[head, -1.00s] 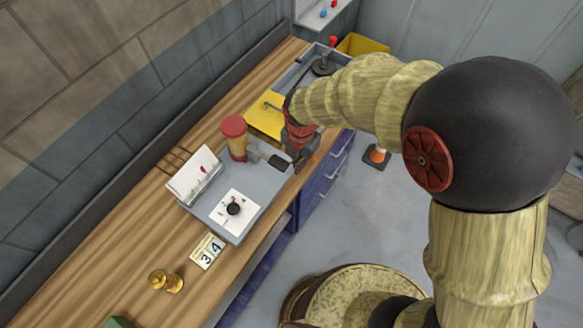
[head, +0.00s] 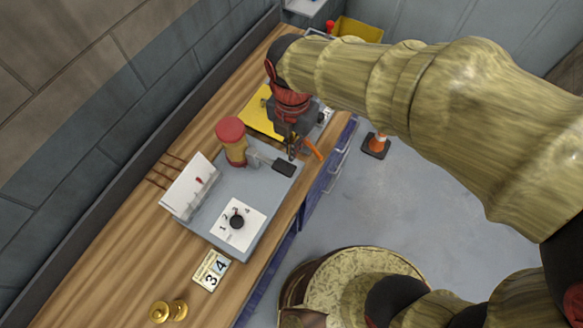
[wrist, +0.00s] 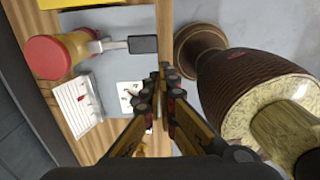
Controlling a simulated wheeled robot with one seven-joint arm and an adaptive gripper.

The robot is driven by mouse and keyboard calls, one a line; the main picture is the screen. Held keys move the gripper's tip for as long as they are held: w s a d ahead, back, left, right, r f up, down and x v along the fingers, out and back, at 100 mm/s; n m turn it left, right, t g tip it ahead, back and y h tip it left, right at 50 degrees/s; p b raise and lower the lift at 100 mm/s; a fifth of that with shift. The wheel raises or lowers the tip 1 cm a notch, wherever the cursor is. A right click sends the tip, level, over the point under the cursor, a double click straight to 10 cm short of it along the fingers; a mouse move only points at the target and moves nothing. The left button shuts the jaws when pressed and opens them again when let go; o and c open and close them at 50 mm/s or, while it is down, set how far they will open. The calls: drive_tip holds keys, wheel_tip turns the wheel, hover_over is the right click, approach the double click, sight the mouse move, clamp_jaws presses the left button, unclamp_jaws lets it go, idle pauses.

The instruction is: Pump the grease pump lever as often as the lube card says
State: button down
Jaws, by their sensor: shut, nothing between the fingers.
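The grease pump (head: 236,152) has a red cap and a yellow body and stands on a grey plate on the bench. Its lever, with a flat black handle (head: 283,168), sticks out to the right. In the wrist view the pump (wrist: 62,55) is at the upper left and the handle (wrist: 143,44) points toward the middle. My gripper (head: 293,152) is shut and empty near the handle's end; its fingertips (wrist: 163,72) appear just below and right of the handle. Contact cannot be told. A small card (head: 211,270) showing 3 and 4 lies on the bench.
A white dial plate with a black knob (head: 236,221) and a tilted white panel with a red mark (head: 189,187) share the grey plate. Brass pieces (head: 168,311) stand nearer. A yellow sheet (head: 258,108) lies behind the pump. An orange cone (head: 376,145) stands on the floor.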

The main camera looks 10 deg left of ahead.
wheel_tip(320, 180, down, 14)
drive_tip(key=b, duration=0.1)
idle(0.5)
